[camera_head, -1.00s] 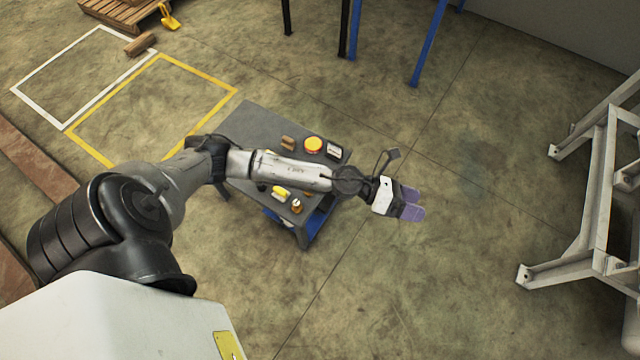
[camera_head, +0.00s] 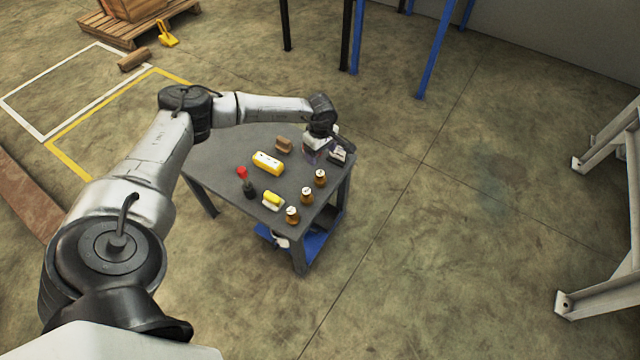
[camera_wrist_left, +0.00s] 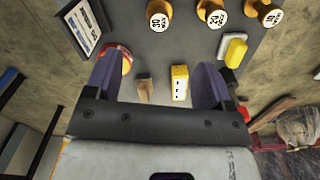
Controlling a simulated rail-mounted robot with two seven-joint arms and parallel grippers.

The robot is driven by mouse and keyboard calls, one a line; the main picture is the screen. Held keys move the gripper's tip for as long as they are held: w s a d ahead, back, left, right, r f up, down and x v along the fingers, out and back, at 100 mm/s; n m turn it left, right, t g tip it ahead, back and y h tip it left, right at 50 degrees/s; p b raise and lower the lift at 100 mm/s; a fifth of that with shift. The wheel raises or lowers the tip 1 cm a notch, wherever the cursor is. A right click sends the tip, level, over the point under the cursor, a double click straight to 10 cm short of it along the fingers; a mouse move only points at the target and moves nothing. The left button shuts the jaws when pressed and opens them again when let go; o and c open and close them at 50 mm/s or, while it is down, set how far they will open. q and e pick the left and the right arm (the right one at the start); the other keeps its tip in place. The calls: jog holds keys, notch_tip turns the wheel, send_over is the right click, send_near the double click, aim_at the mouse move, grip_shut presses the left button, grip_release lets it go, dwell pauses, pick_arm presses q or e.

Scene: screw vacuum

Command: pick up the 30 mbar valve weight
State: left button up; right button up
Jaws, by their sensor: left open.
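Three brass valve weights with white round labels stand in a row near the table's right edge. The far one (camera_head: 320,178) shows as the leftmost weight (camera_wrist_left: 159,17) in the left wrist view; its label seems to read 30. The middle weight (camera_head: 306,195) and the near weight (camera_head: 292,215) also show in the left wrist view, at the top (camera_wrist_left: 215,14) and top right (camera_wrist_left: 268,12). My left gripper (camera_head: 311,156) points down over the table's far part, beyond the weights. Its purple fingers (camera_wrist_left: 157,85) are apart with nothing gripped. My right gripper is out of view.
A round red-yellow item (camera_wrist_left: 122,60) is partly behind a finger.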

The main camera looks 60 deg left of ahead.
aim_at(320, 173)
pick_arm(q)
notch_tip(320, 173, down, 8)
jog(key=b, duration=0.3)
notch_tip(320, 173, down, 5)
jog(key=b, duration=0.4)
jog(key=shift+a+f, duration=0.1)
jog(key=shift+a, duration=0.05)
jog(key=shift+c, duration=0.2)
jog(key=c, duration=1)
jog(key=shift+c, duration=0.7)
jog(key=shift+r, duration=0.2)
